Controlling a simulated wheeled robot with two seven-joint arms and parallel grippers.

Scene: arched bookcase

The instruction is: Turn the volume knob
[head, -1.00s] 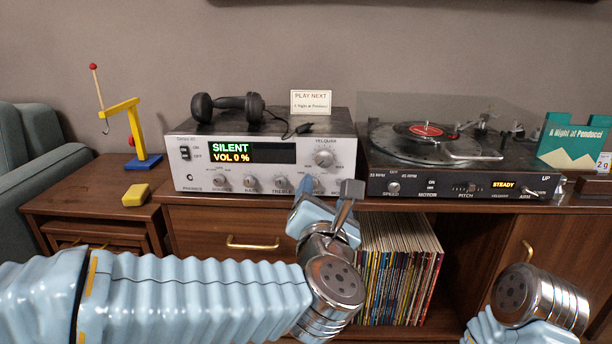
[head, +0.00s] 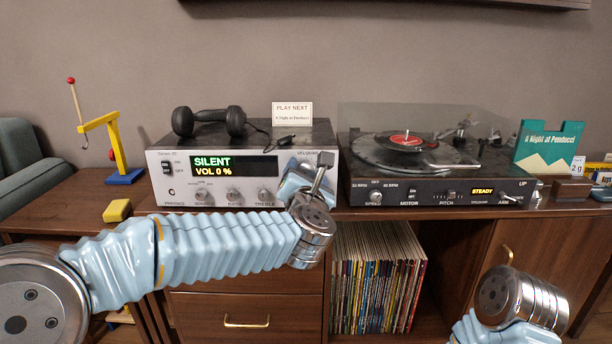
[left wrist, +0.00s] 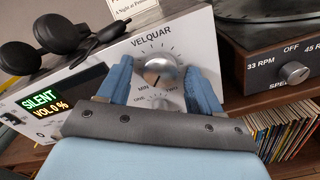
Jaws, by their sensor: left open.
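The silver volume knob (left wrist: 160,72) is on the right side of the amplifier's front, under the word VELQUAR, with tick marks and MIN printed around it. The amplifier (head: 240,192) display reads SILENT and VOL 0 %. My left gripper (head: 322,165) is in front of the amplifier's right end and hides the knob in the head view. In the left wrist view its two blue fingers (left wrist: 158,88) are open, one on each side of the knob; I cannot tell whether they touch it. My right arm shows at the lower right, but its gripper is out of view.
A turntable (head: 440,192) stands right of the amplifier. Headphones (head: 208,121) and a PLAY NEXT card (head: 292,113) are on top of the amplifier. A toy crane (head: 118,150) and a yellow block (head: 117,210) are at left. Records (head: 375,275) fill the shelf below.

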